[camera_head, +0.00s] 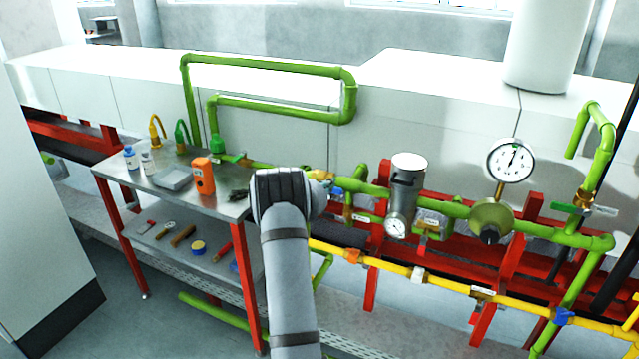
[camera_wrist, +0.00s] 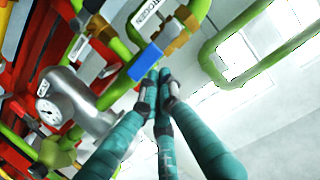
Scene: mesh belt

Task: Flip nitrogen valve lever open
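A blue valve lever (camera_wrist: 146,62) sits in the wrist view beside a brass fitting (camera_wrist: 178,38) on a green pipe. A white tag (camera_wrist: 146,14) ending in "ROGEN" is above it. The lever slants from lower left to upper right, roughly along the pipe. My gripper (camera_wrist: 157,84) has its teal fingers drawn together, with their tips just below the lever. I cannot tell whether they touch it. Nothing shows between the tips. In the head view my arm hides the gripper, and a bit of blue (camera_head: 337,191) shows right of my wrist.
A steel canister with a gauge (camera_head: 397,226) and a larger dial gauge (camera_head: 511,160) stand along the green pipe to the right. A yellow pipe (camera_head: 390,266) runs below. A metal cart (camera_head: 215,200) with bottles and an orange device (camera_head: 203,176) is on the left. Red supports stand behind.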

